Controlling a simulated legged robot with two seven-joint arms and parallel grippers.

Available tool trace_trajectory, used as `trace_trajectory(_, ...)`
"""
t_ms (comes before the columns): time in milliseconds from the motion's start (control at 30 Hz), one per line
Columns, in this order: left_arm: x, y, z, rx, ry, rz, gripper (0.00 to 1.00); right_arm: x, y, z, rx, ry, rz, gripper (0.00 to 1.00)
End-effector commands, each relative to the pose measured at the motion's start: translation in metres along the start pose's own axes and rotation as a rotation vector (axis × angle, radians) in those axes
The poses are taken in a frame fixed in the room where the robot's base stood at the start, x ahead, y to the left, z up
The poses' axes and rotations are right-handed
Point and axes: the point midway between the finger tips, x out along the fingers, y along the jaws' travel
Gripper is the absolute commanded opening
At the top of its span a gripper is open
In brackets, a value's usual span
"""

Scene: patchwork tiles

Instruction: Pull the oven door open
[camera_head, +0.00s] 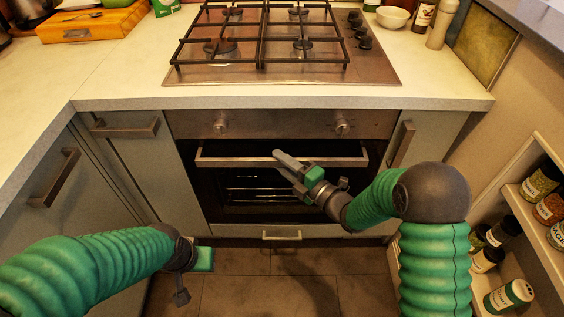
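The oven (281,180) is built in under the hob, with a dark glass door and racks showing faintly through it. A wide metal handle bar (230,161) runs across the door's upper part. The door looks shut or nearly so. My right gripper (283,162) reaches in from the right, its grey fingers overlapping the middle of the bar. I cannot tell whether they close on it or only lie in front of it. My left gripper (192,265) hangs low at the left, apart from the oven, its fingertips not clear.
A gas hob (265,45) sits on the counter above. Cabinets with handles flank the oven, and a drawer handle (281,236) lies below it. A shelf of spice jars (540,185) stands at the right. Floor tiles (270,290) show in front.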

Motion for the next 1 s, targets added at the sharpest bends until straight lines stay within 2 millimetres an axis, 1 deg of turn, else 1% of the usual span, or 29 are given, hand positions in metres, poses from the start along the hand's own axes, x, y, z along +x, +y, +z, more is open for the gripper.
trace_trajectory(33, 0.0, 0.0, 0.0, 0.0, 0.0, 0.0, 0.36, -0.0001, -0.0001, 0.0, 0.0, 0.0, 0.0, 0.22)
trace_trajectory(200, 0.0, 0.0, 0.0, 0.0, 0.0, 0.0, 0.36, -0.0003, -0.0007, -0.0001, 0.0, 0.0, -0.001, 0.0)
trace_trajectory(1000, 0.0003, 0.0, 0.0001, 0.0, 0.0, 0.0, 0.36, -0.0007, -0.0035, -0.0008, 0.003, 0.001, -0.007, 0.0)
